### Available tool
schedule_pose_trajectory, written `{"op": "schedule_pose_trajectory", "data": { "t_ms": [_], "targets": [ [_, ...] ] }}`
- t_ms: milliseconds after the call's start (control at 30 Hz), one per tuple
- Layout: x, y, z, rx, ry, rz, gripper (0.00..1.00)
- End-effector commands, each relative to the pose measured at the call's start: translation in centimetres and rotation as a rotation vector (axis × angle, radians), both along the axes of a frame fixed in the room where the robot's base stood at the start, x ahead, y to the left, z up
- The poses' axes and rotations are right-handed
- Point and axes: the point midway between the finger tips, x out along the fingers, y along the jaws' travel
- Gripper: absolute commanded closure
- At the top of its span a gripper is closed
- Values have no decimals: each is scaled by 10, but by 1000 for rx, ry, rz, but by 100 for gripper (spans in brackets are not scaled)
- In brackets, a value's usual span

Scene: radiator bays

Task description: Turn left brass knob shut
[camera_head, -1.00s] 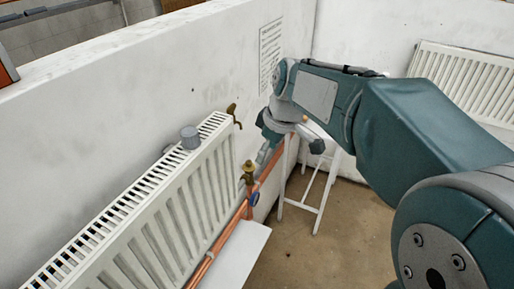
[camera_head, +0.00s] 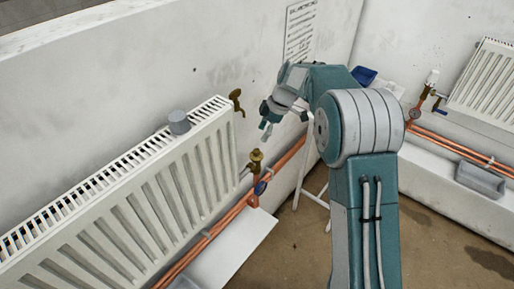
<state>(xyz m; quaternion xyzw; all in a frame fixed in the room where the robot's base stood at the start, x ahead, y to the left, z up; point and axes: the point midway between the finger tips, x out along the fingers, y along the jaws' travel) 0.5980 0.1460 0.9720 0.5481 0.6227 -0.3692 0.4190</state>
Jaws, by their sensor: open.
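My gripper (camera_head: 266,130) is open and empty. It appears just above and slightly right of the valve in the picture, apart from it; the gap in depth is unclear.
The left radiator (camera_head: 150,185) carries a grey cap (camera_head: 179,122) on top. A white ledge (camera_head: 240,245) lies below the valve. A white stand (camera_head: 312,185) is behind my arm. Another radiator (camera_head: 485,85) with a white-capped valve (camera_head: 431,78) and a grey tray (camera_head: 481,180) are at right.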

Motion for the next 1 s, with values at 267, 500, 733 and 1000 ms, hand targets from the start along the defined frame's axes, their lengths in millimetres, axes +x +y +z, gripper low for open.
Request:
{"op": "schedule_pose_trajectory", "data": {
  "t_ms": [267,500,733,1000],
  "targets": [
    [-3,12,-48,6,3,-2,34],
    [-4,25,-72,2,1,-3,34],
    [-4,26,-75,2,0,-3,34],
    [-4,24,-74,4,0,-4,100]
  ]
}}
